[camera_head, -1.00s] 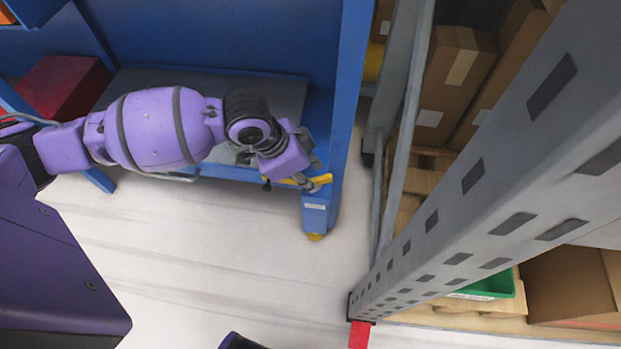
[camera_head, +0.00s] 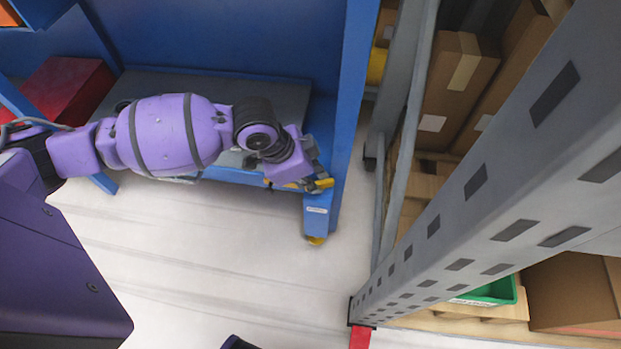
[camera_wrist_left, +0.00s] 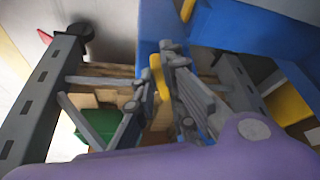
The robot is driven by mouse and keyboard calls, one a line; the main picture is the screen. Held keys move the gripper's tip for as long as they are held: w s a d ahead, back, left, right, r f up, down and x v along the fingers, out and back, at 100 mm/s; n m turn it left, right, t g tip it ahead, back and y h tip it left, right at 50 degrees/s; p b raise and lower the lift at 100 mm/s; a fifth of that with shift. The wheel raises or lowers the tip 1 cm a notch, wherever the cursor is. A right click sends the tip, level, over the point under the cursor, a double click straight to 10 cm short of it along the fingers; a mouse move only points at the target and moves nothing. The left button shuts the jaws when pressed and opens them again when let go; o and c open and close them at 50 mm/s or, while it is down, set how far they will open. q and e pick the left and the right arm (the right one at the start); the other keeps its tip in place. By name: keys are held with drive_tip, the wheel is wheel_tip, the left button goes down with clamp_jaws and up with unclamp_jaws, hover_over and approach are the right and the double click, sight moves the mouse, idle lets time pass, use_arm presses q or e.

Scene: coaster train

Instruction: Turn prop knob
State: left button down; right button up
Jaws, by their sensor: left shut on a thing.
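A yellow prop knob (camera_head: 325,184) shows at the lower front corner of the blue workbench frame, above a blue leg with a white label. My left gripper (camera_head: 317,177) is at this corner, its purple wrist reaching in from the left, and is shut on the knob. In the left wrist view the yellow knob (camera_wrist_left: 160,77) lies between the grey fingers of the left gripper (camera_wrist_left: 165,85). The fingers and wrist hide part of the knob. My right gripper is not in view.
The blue bench (camera_head: 230,45) has a grey lower shelf (camera_head: 285,95) and a red box (camera_head: 65,90). A grey rack (camera_head: 480,200) with cardboard boxes (camera_head: 458,85) and a green bin (camera_head: 490,292) stands at the right. The white floor (camera_head: 190,255) in front is clear.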

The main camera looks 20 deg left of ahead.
use_arm(q)
drive_tip(key=p, duration=0.1)
drive_tip(key=m+p, duration=0.1)
drive_tip(key=p, duration=0.1)
drive_tip(key=shift+w+a+r+m+g, duration=0.1)
drive_tip(key=shift+w+r+m+g, duration=0.05)
drive_tip(key=shift+r+m+g, duration=0.15)
drive_tip(key=shift+f+m, duration=0.1)
drive_tip(key=shift+m, duration=0.3)
drive_tip(key=shift+w+a+f+m+g+h+p, duration=0.15)
drive_tip(key=shift+m+g+p, duration=0.15)
drive_tip(key=shift+m, duration=0.25)
drive_tip(key=shift+w+d+m+g+h+p, duration=0.1)
drive_tip(key=shift+m+g+h+p, duration=0.15)
drive_tip(key=shift+m, duration=0.3)
drive_tip(key=shift+w+a+f+m+g, duration=0.1)
drive_tip(key=shift+m+g, duration=0.2)
drive_tip(key=shift+m, duration=0.4)
drive_tip(key=shift+w+m+g, duration=0.1)
drive_tip(key=shift+m+g, duration=0.15)
drive_tip(key=shift+m, duration=0.45)
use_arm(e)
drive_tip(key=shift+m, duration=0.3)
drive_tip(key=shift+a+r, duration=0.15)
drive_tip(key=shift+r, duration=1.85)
use_arm(q)
drive_tip(key=c, duration=1.8)
unclamp_jaws()
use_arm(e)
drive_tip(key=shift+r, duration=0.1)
